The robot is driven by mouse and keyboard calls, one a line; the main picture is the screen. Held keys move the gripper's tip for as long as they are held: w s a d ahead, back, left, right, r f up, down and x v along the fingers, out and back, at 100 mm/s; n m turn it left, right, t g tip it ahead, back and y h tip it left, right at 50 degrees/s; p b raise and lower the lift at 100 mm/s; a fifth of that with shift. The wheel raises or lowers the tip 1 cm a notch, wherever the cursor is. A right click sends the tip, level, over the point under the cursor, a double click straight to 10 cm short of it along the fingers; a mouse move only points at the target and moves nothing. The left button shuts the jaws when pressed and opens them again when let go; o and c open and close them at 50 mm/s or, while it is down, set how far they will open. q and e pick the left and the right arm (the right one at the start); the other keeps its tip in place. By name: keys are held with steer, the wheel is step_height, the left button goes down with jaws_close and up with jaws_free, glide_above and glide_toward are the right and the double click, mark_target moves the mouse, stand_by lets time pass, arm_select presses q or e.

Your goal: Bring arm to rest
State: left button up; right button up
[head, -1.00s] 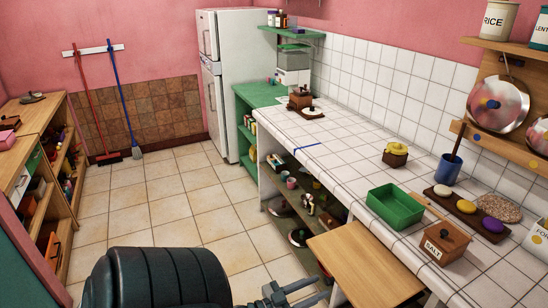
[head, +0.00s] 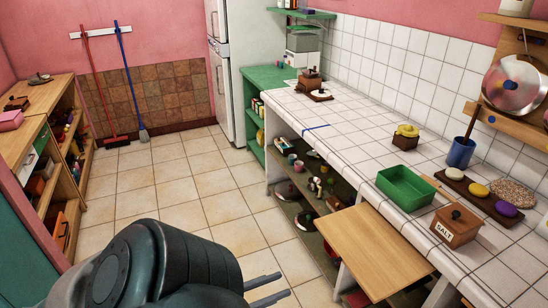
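My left gripper (head: 268,290) shows at the bottom of the head view, beyond the large dark link of my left arm. Its two thin grey fingers point right and stand apart, with nothing seen between them. It is over the tiled floor, to the left of the pull-out wooden board (head: 374,250), and appears apart from it. The gripper's body is mostly hidden behind my arm link. My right gripper is not in view.
The white tiled counter (head: 365,140) carries a green tray (head: 407,186), a salt box (head: 456,226) and a blue pot (head: 461,153). Open pot shelves (head: 312,190) lie below it. A wooden cabinet (head: 43,123) stands at left. The floor (head: 185,175) between is clear.

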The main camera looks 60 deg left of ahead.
arm_select(q)
steer(key=shift+s, duration=0.1)
stand_by(0.7)
steer(key=s+d+f+g+y, duration=0.1)
steer(key=s+f+g, duration=0.15)
steer(key=f, duration=0.85)
steer(key=s+d+f+n+g, duration=0.1)
steer(key=s+d+f+g, duration=0.15)
steer(key=f, duration=0.75)
steer(key=s+d+f+g+y, duration=0.1)
steer(key=s+f+g, duration=0.15)
steer(key=f, duration=0.85)
steer(key=s+d+f+m+g, duration=0.2)
steer(key=s+d+f+g, duration=0.7)
steer(key=s+d+f, duration=0.6)
step_height(320, 180, down, 3)
steer(key=shift+d+f+m+h, duration=0.1)
steer(key=shift+d+m+h, duration=0.1)
steer(key=shift+m+h, duration=0.15)
steer(key=shift+s+g, duration=0.15)
steer(key=shift+g, duration=0.1)
